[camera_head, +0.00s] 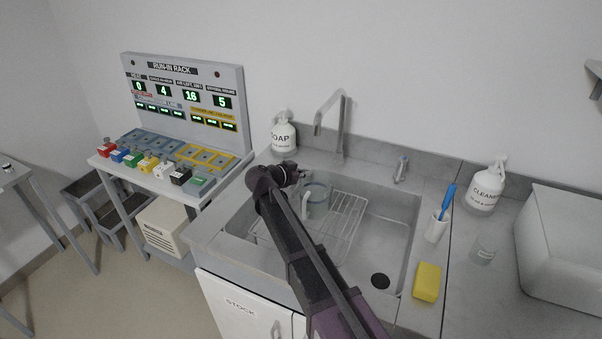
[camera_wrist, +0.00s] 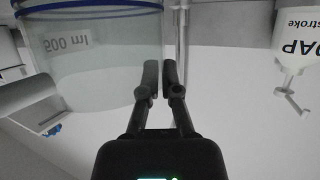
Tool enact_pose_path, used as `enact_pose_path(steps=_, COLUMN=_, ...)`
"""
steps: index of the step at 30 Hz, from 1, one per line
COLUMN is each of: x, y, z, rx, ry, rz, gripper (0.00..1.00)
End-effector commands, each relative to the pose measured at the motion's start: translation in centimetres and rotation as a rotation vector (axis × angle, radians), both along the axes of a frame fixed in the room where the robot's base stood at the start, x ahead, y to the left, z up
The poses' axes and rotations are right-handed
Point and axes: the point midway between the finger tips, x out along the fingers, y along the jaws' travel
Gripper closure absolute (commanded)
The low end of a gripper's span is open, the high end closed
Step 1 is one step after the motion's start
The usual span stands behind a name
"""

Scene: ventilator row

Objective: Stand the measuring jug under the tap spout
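The measuring jug (camera_head: 319,199) is clear with a blue rim and a pale handle. In the head view it is in the sink, upright, by the wire rack (camera_head: 345,215). The metal tap (camera_head: 341,125) stands behind the sink, its bent spout (camera_head: 325,105) higher up; I cannot tell whether the jug is directly below it. My gripper (camera_head: 298,172) is at the jug's upper left in the head view. In the wrist view the jug (camera_wrist: 95,60) appears inverted, left of my gripper (camera_wrist: 160,72). The fingers are nearly together with nothing visible between them.
A soap bottle (camera_head: 283,134) stands behind the sink, left of the tap. A small lever (camera_head: 401,168) is to its right. A brush holder (camera_head: 437,226), yellow sponge (camera_head: 427,282), glass (camera_head: 484,250) and cleaner bottle (camera_head: 486,188) stand right of the sink.

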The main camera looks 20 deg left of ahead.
Motion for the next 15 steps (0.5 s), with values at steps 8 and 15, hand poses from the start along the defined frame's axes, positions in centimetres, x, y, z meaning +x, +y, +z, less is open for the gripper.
enact_pose_path(steps=8, x=-0.01, y=0.0, z=0.03, rx=0.0, ry=0.0, rz=0.0, gripper=0.57)
enact_pose_path(steps=15, x=-0.02, y=0.01, z=0.06, rx=0.0, ry=0.0, rz=0.0, gripper=0.57)
